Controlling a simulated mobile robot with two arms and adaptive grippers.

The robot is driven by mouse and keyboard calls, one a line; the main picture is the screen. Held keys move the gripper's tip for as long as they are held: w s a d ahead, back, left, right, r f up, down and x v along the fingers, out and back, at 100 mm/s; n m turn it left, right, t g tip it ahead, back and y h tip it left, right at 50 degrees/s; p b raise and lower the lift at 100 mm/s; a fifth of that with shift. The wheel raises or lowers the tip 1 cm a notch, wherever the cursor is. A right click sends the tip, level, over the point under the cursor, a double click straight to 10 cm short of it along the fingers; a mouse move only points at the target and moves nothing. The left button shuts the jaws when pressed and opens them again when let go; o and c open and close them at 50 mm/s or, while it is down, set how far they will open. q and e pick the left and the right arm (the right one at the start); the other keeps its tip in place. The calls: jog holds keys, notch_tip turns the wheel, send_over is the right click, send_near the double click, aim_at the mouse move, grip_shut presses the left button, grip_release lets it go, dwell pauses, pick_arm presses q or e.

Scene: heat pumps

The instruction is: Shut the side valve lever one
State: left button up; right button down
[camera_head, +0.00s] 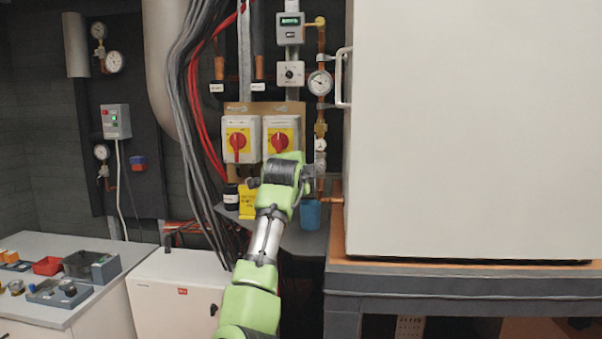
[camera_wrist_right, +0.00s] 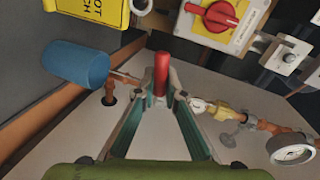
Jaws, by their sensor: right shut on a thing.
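The red valve lever (camera_wrist_right: 161,70) shows in the right wrist view, between the two fingertips of my right gripper (camera_wrist_right: 162,94). The gripper is shut on it. The valve body is mostly hidden behind the fingers, and how far the lever is turned is hard to tell. In the head view my right gripper (camera_head: 306,184) is at the pipework, left of the big white cabinet, and its own wrist hides the lever there. My left gripper is in neither view.
A blue cup (camera_head: 311,214) is close to my right gripper; it also shows in the right wrist view (camera_wrist_right: 75,62). A yellow sign (camera_head: 246,203) stands left of it. Two red rotary switches (camera_head: 238,142) are above. The white cabinet (camera_head: 470,130) blocks the right.

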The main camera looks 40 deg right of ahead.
jog(key=shift+r+m+p, duration=0.45)
jog(key=shift+r+m, duration=0.25)
jog(key=shift+m, duration=0.2)
jog(key=shift+t, duration=0.3)
jog(key=c, duration=2.2)
grip_release()
jog(key=shift+o, duration=0.5)
jog(key=shift+w, duration=0.1)
jog(key=shift+f, duration=0.2)
jog(key=v, duration=1.2)
jog(key=shift+r, duration=0.2)
